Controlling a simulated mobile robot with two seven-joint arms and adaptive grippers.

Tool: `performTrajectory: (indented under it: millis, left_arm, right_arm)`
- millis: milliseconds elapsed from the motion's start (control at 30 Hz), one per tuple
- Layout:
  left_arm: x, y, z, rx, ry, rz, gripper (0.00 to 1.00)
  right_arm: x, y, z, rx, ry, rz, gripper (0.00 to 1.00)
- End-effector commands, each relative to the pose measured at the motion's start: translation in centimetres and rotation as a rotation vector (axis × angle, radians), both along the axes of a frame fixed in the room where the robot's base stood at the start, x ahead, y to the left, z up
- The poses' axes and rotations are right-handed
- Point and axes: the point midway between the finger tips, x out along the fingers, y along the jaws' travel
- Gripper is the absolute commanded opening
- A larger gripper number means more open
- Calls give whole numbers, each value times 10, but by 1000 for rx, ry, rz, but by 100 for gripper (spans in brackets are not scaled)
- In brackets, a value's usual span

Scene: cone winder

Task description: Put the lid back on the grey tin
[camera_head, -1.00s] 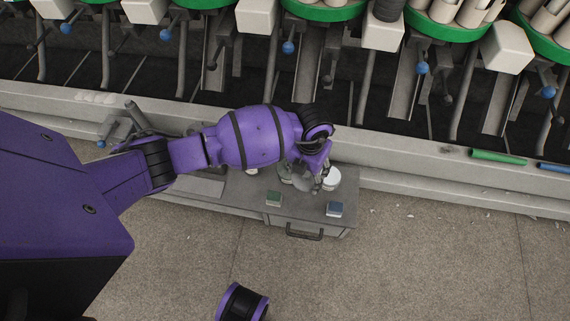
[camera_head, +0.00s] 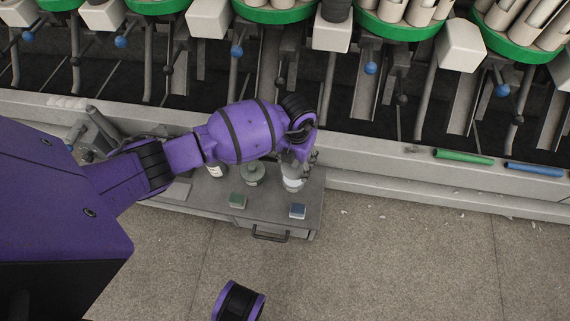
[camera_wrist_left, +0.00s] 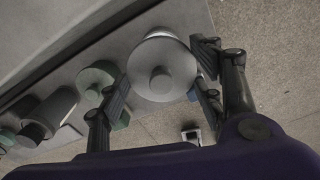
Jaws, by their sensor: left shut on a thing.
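My left gripper (camera_head: 299,164) is shut on a round grey lid with a centre knob. The lid (camera_wrist_left: 160,76) shows between the fingers in the left wrist view. The pale grey tin (camera_head: 293,184) stands upright at the right end of the low grey cabinet, directly under the gripper. Its side also shows just behind the lid in the left wrist view (camera_wrist_left: 160,34). I cannot tell whether the lid touches the rim, because the fingers and the lid hide it. My right gripper is out of view.
A grey-green lidded tin (camera_head: 252,175) stands close left of the pale tin, with a white container (camera_head: 215,171) farther left. A green box (camera_head: 237,200) and a blue box (camera_head: 298,211) sit at the front of the cabinet top (camera_head: 268,211). The winder's ledge (camera_head: 370,178) runs behind.

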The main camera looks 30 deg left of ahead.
Motion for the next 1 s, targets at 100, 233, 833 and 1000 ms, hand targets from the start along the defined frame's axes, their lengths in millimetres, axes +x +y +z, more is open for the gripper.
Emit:
performTrajectory:
  millis: [100,233,833,1000]
  left_arm:
    - [0,-1,-7,-1,1,-1,39]
    - [-1,-1,-17,-1,2,-1,39]
    - [1,-1,-62,0,-1,-1,39]
    - [1,-1,-61,-1,-2,-1,39]
  right_arm:
    - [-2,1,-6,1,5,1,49]
    - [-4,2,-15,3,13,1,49]
    - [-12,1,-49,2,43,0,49]
    - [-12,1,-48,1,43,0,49]
